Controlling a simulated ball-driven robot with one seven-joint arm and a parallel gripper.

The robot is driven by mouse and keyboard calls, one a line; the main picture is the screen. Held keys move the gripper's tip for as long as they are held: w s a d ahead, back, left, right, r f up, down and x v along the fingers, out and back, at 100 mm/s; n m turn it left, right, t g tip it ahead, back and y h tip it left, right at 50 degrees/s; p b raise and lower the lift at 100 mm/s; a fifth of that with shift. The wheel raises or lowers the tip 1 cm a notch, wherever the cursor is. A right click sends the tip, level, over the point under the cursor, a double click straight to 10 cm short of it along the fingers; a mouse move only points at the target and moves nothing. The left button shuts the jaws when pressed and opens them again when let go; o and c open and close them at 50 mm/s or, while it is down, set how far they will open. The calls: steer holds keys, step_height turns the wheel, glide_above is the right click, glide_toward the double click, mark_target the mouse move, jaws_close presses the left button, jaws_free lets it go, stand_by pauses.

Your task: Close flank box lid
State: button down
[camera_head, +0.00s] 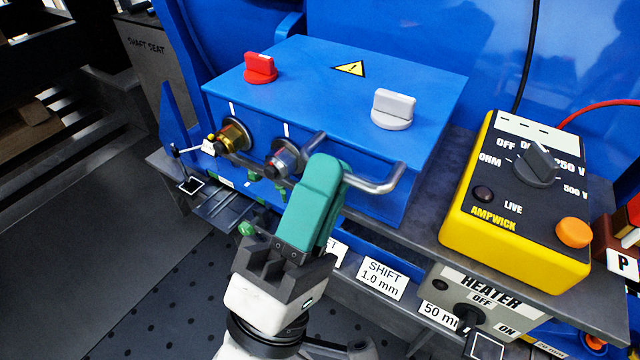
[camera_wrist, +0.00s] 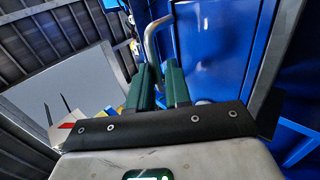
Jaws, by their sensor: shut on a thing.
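A blue box (camera_head: 300,80) stands on a grey ledge, its flat top carrying a red knob (camera_head: 260,68), a grey knob (camera_head: 393,109) and a yellow warning triangle (camera_head: 348,69). A bent silver handle (camera_head: 378,183) is in front of the box's front face; it also shows in the wrist view (camera_wrist: 150,42). My gripper (camera_head: 328,170) has its teal fingers shut on this handle. In the wrist view the handle runs down to between the fingertips (camera_wrist: 157,72). Which panel the handle is fixed to is hidden, and I cannot tell how far the lid stands open.
A brass connector (camera_head: 233,135) and a grey one (camera_head: 281,160) stick out of the front face, left of my gripper. A thin blue panel (camera_head: 180,125) stands at the box's left. A yellow meter (camera_head: 524,190) sits close on the right. A heater switch panel (camera_head: 470,303) is below.

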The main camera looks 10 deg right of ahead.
steer(key=shift+w+d+f, duration=0.25)
steer(key=shift+d+f, duration=0.25)
steer(key=shift+f, duration=0.3)
steer(key=c, duration=1.2)
jaws_free()
